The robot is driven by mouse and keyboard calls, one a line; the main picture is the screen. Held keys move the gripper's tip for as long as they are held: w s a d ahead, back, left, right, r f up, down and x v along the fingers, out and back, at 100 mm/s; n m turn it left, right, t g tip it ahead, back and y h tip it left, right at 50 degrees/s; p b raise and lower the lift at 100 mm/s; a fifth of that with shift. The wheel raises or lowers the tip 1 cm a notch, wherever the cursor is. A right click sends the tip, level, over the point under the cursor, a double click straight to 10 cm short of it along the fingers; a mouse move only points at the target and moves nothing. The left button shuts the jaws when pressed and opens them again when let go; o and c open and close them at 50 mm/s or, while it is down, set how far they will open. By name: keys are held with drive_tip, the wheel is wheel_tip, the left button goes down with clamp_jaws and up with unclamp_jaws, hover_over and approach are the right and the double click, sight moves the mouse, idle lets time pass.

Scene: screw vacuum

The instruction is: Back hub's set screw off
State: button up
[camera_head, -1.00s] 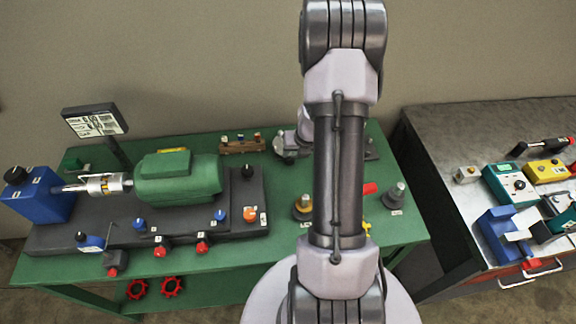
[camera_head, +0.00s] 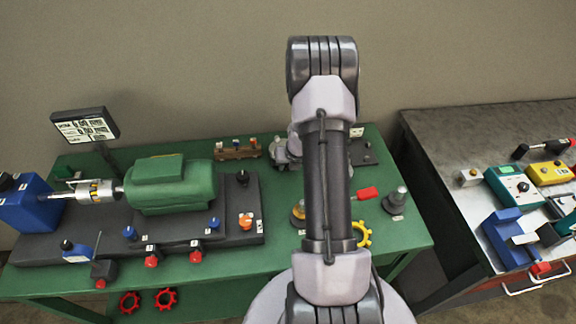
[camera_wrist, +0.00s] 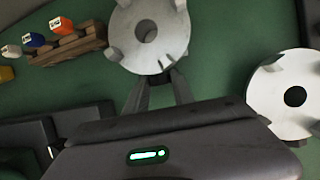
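In the wrist view a silver lugged hub (camera_wrist: 172,22) with a central bore is at the top centre. A second silver hub (camera_wrist: 283,72) is at the right, on the green surface. Which one the task calls the back hub is not marked. My gripper (camera_wrist: 161,74) has two dark fingers whose tips meet the lower edge of the first hub, with a narrow gap between them. A tiny detail at the tips may be the set screw, but it is too small to tell. In the head view my arm hides the gripper.
A wooden rack (camera_wrist: 70,48) with coloured handles is left of the first hub; it also shows in the head view (camera_head: 236,153). A green motor (camera_head: 172,188) stands on the left of the bench. A yellow toothed ring (camera_head: 363,235) lies at the right. A metal bench (camera_head: 450,135) stands further right.

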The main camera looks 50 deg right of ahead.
clamp_jaws()
drive_tip(key=shift+w+a+f+g+h, duration=0.1)
drive_tip(key=shift+a+g+h, duration=0.05)
drive_tip(key=shift+g+h, duration=0.15)
drive_tip(key=shift+a+n+g+h+b, duration=0.1)
drive_tip(key=shift+n+g+h+b, duration=0.25)
drive_tip(key=shift+g+h, duration=0.4)
drive_tip(key=o, duration=1)
unclamp_jaws()
